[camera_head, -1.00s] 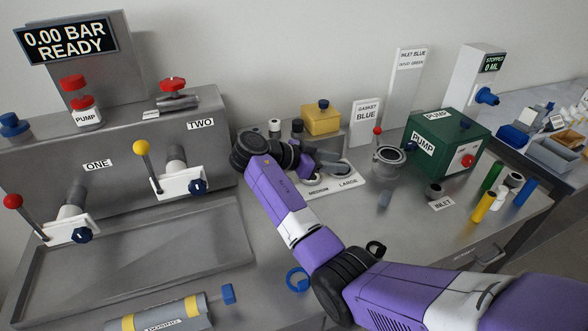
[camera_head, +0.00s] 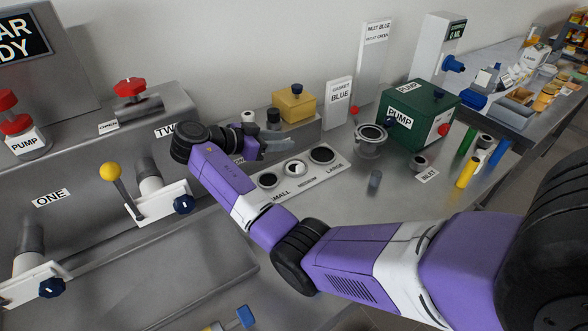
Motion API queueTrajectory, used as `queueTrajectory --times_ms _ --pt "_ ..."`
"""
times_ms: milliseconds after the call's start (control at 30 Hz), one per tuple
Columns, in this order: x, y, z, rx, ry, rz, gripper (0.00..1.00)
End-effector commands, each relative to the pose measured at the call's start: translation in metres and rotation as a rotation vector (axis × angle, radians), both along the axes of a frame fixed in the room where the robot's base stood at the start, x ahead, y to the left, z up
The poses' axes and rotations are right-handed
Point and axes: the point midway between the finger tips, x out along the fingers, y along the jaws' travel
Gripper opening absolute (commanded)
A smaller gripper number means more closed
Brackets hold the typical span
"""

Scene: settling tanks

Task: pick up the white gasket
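A pale board (camera_head: 225,197) labelled SMALL, MEDIUM and LARGE lies on the bench with three round dark-rimmed places. The MEDIUM place (camera_head: 295,168) shows white inside, which may be the white gasket; it is too small to be sure. My gripper (camera_head: 278,145) is above the back edge of the board, left of the LARGE place and behind the MEDIUM one. Its grey fingers point right and nothing is seen between them. The gap between the fingers is not clear.
A yellow box (camera_head: 293,104) and a GASKET BLUE sign (camera_head: 338,103) stand behind the board. The grey valve housing (camera_head: 75,165) fills the left.

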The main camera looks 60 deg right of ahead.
Motion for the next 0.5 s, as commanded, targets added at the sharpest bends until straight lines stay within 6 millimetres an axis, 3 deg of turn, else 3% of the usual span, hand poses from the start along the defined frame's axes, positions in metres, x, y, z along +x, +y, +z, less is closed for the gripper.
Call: queueTrajectory --times_ms 300,500 --pt "0.0 0.0 -0.024 0.0 0.0 0.001 0.36" --pt "0.0 0.0 -0.05 0.0 0.0 0.001 0.36"
